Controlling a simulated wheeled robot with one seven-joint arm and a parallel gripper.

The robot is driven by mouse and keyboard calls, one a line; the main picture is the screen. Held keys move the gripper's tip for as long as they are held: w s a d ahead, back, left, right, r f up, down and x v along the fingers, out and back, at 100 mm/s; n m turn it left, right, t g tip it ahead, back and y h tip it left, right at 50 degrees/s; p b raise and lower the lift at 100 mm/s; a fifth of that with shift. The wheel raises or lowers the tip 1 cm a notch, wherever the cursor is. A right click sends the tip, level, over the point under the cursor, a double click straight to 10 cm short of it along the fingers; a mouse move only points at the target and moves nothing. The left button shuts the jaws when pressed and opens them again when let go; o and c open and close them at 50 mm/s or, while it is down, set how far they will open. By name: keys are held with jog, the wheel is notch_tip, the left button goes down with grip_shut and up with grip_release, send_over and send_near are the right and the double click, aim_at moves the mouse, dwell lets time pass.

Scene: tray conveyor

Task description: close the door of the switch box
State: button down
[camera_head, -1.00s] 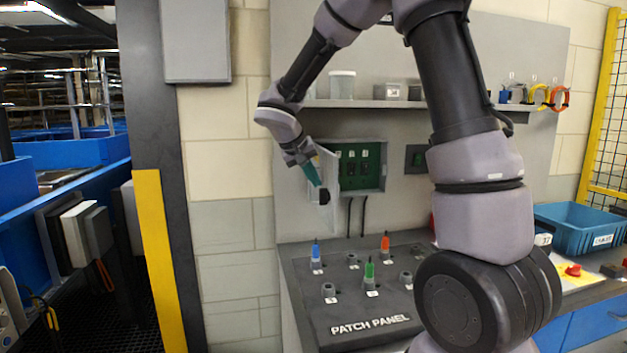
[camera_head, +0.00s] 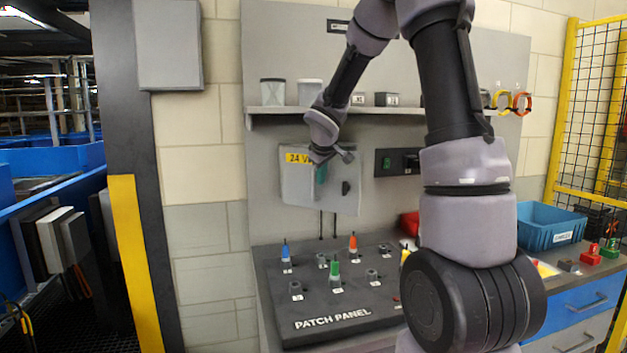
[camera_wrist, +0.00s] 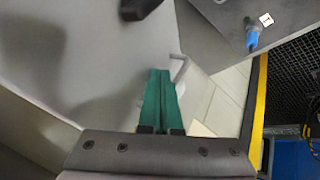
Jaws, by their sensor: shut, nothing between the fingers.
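The switch box door (camera_head: 300,190) is a light grey panel with a yellow "24 V" label and a dark handle (camera_head: 346,187). It covers the front of the box, and the green inside is hidden. I cannot tell whether it sits fully flush. My gripper (camera_head: 321,174) is in front of the door, left of the handle, with green fingers shut and empty. In the wrist view the fingers (camera_wrist: 160,95) lie together in front of the grey door (camera_wrist: 100,60). I cannot tell whether they touch it. The dark handle (camera_wrist: 140,8) shows at the top edge.
The patch panel (camera_head: 300,307) with coloured plugs stands below the box. A shelf (camera_head: 270,110) with jars runs above it. A small switch plate (camera_head: 383,163) is to the right. A blue bin (camera_head: 550,226) stands far right.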

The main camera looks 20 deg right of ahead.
jog(key=w+d, duration=0.7)
jog(key=w, duration=0.2)
jog(key=shift+w, duration=0.15)
dwell(0.6)
